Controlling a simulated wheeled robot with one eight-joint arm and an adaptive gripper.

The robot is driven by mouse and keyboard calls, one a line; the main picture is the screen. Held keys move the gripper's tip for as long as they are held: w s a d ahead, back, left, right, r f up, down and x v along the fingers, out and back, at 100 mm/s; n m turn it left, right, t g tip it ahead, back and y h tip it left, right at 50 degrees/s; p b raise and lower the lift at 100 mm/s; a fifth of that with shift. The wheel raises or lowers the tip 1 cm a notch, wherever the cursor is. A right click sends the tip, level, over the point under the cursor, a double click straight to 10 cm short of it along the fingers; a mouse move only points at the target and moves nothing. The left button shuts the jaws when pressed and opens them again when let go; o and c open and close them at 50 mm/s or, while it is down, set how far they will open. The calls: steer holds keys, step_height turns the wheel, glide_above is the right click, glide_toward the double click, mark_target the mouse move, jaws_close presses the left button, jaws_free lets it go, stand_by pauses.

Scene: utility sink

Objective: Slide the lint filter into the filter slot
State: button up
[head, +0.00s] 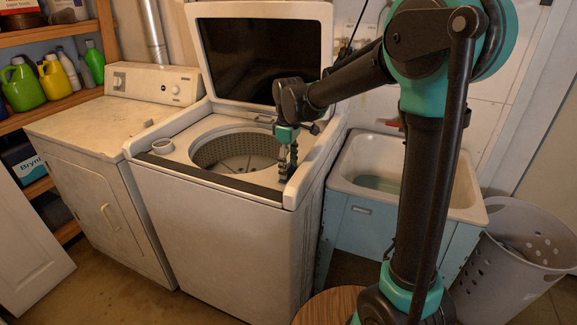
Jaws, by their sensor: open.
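My gripper (287,170) points down at the front right of the open top-load washer (225,225), near its right rim and the right end of a dark strip (210,175) along the front edge. It is open; I cannot tell whether its fingers touch anything. I cannot make out a lint filter or filter slot for certain. Something small and dark shows around the fingers, but it is too small to tell apart from them. The washer's perforated drum (235,148) is open, and its lid (265,50) is raised behind it.
A small white cup-like piece (162,147) sits on the washer's left rim. A dryer (95,175) stands left. A utility sink (345,180) with water and a grey laundry basket (520,255) are right. Shelves with detergent bottles (22,84) are at far left.

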steer(key=shift+r, duration=0.1)
step_height(320, 180, up, 12)
stand_by(0.5)
